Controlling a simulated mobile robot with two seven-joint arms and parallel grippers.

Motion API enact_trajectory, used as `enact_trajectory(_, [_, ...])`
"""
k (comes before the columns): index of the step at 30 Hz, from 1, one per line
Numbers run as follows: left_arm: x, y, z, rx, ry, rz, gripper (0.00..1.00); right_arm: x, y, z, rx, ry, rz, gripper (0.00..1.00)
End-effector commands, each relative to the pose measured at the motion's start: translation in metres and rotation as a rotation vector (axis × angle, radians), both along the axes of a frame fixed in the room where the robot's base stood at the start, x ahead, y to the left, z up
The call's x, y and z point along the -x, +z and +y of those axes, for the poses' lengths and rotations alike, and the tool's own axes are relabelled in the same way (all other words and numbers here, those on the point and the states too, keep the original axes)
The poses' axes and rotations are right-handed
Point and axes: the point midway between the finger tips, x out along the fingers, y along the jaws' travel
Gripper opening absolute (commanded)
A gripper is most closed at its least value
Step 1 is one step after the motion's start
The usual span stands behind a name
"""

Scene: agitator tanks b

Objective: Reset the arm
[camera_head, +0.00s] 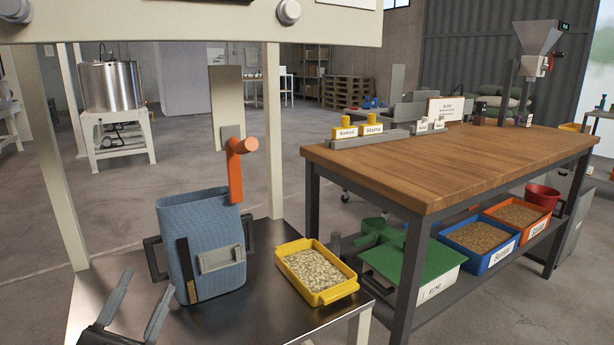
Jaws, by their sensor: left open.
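An orange lever arm (235,178) with a round knob (251,144) hangs near a cream upright plate (227,110), behind the top edge of a blue textured bin (190,230). The knob sticks out to the right at the top. My left gripper (148,283) is at the bottom left, in front of the bin. Its two grey fingers are spread apart with nothing between them. My right gripper is not in view.
The bin and a yellow tray of pale flakes (350,290) stand on a metal table (262,318) inside a cream frame (274,130). A wooden workbench (440,165) stands at right, with crates of grain on its lower shelf. A steel tank (111,85) stands back left.

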Motion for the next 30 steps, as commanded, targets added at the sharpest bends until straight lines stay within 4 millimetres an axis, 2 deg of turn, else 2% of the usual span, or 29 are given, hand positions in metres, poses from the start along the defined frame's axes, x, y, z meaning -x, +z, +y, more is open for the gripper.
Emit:
enact_trajectory(4, [-0.004, -0.059, -0.019, 0.103, -0.015, 0.34, 0.52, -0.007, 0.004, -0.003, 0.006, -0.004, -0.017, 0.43])
enact_trajectory(8, [0.008, -0.119, -0.038, 0.2, -0.023, 0.667, 0.52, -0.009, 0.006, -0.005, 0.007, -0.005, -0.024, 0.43])
enact_trajectory(12, [0.036, -0.176, -0.06, 0.29, -0.024, 0.986, 0.52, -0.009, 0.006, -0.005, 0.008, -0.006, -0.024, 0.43])
enact_trajectory(19, [0.099, -0.24, -0.092, 0.401, -0.013, 1.41, 0.52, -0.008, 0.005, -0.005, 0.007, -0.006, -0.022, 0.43])
enact_trajectory(20, [0.107, -0.245, -0.096, 0.413, -0.01, 1.459, 0.52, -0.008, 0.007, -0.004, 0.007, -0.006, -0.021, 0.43])
enact_trajectory(21, [0.103, -0.225, -0.091, 0.406, -0.003, 1.437, 0.52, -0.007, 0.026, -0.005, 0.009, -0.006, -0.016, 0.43])
enact_trajectory(27, [0.105, -0.192, -0.081, 0.402, 0.026, 1.43, 0.52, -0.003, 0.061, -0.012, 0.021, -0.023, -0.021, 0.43])
enact_trajectory(30, [0.108, -0.173, -0.075, 0.398, 0.042, 1.426, 0.52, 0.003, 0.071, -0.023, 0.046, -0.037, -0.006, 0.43])
